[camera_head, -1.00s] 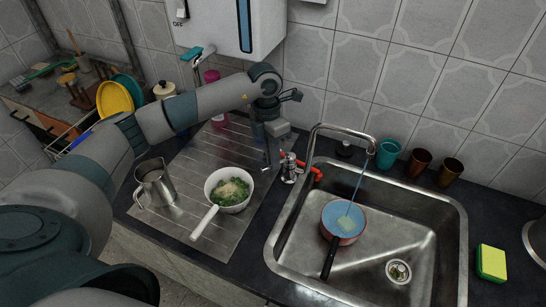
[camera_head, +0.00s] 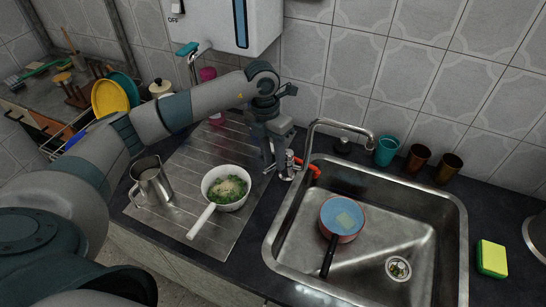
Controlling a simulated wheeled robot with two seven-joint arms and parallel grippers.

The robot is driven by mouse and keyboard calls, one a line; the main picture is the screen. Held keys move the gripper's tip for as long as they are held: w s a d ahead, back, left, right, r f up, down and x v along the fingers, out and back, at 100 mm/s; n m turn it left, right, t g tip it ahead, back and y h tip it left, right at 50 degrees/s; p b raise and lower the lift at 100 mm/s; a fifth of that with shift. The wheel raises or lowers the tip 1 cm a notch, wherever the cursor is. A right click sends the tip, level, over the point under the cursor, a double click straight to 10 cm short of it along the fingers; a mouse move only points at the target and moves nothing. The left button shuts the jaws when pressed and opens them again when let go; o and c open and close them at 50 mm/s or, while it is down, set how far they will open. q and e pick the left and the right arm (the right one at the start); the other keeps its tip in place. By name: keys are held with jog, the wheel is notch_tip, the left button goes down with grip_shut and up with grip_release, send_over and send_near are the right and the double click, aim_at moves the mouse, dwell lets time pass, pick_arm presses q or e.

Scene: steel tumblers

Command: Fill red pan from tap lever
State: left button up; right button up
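The red pan (camera_head: 341,221) stands upright in the steel sink (camera_head: 400,215), its black handle pointing toward the front. It holds blue water with a pale square patch on its surface. The tap (camera_head: 336,127) arches over the sink, and no stream shows under its spout. The red tap lever (camera_head: 307,168) sits at the base of the tap, at the sink's left back corner. My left gripper (camera_head: 279,166) is beside the tap base, pointing down. Its fingers are small and dark, so I cannot tell whether they are open. My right gripper is out of view.
A white pan (camera_head: 226,189) with green food and a steel jug (camera_head: 152,184) stand on the drainboard left of the sink. Cups, including a teal one (camera_head: 386,151), line the back wall. A yellow-green sponge (camera_head: 491,258) lies right of the sink.

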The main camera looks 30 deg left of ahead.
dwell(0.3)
